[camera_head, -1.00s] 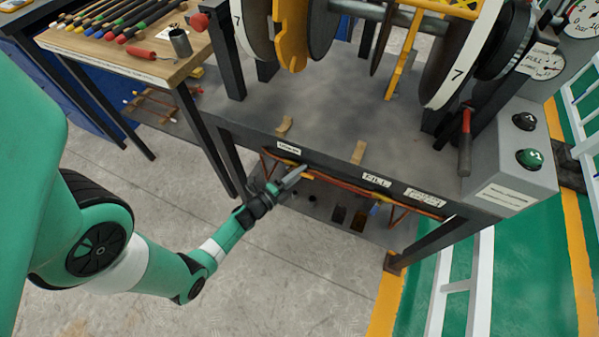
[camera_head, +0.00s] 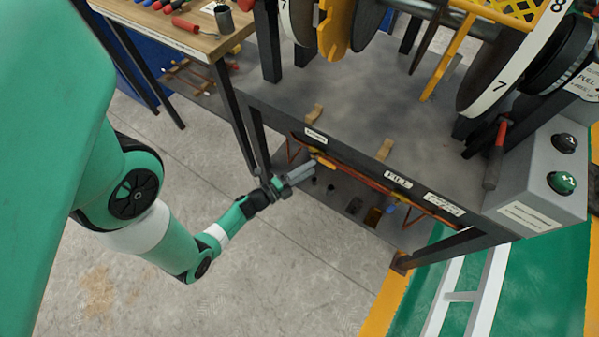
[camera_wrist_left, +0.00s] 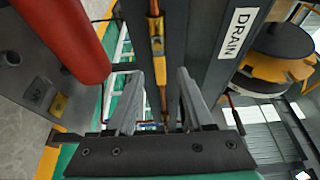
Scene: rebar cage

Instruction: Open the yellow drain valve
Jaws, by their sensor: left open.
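The yellow drain valve (camera_wrist_left: 157,44) sits on a copper pipe, beside a white DRAIN label (camera_wrist_left: 235,33). In the head view its yellow part (camera_head: 324,161) shows small under the bench's front edge, below a white label (camera_head: 316,135). My left gripper (camera_head: 308,170) reaches in from the left and its fingertips are close to the valve. My right gripper is not in view.
The metal bench (camera_head: 345,110) overhangs the pipes. FILL (camera_head: 398,179) and another label mark its front edge to the right. A red cylinder (camera_wrist_left: 75,40) is close on the left in the wrist view. A wooden tool table (camera_head: 195,40) stands at the back left. Floor in front is clear.

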